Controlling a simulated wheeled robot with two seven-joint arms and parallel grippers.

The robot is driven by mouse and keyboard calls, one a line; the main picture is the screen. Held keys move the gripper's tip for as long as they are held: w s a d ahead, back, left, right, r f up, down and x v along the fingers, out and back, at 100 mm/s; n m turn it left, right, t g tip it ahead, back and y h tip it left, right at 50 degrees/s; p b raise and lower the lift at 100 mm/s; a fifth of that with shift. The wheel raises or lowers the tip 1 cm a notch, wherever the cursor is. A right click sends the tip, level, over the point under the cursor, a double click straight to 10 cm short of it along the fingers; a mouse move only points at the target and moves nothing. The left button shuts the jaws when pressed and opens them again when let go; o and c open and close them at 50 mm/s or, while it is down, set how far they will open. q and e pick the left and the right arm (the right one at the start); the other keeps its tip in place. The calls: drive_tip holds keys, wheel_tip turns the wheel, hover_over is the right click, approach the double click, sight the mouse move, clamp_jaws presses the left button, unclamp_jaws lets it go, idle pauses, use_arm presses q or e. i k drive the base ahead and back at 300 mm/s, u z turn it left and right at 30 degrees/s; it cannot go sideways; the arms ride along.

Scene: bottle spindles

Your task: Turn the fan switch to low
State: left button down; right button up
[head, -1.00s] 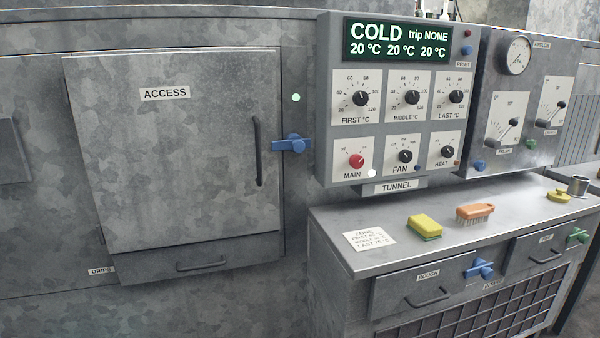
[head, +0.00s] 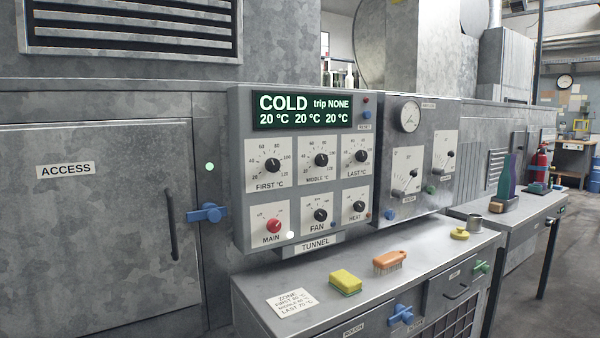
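The fan switch (head: 320,215) is a black knob on a white plate labelled FAN, in the middle of the lower row of the tunnel control panel (head: 240,200). Its marks are too small to read surely. The red MAIN knob (head: 273,226) is left of it and the black HEAT knob (head: 359,207) is right of it. The green display (head: 303,109) reads COLD, trip NONE and 20 °C three times. Neither of my grippers is in the head view.
A bench (head: 385,290) below the panel holds a note (head: 291,302), a yellow sponge (head: 345,281), an orange brush (head: 389,262) and a small metal cup (head: 474,221). A blue latch (head: 207,213) sticks out beside the ACCESS door (head: 80,240). Open floor (head: 560,285) shows at right.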

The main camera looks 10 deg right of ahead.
sight(320, 215)
drive_tip(key=z, duration=0.45)
drive_tip(key=i, duration=1.25)
drive_tip(key=u, duration=0.6)
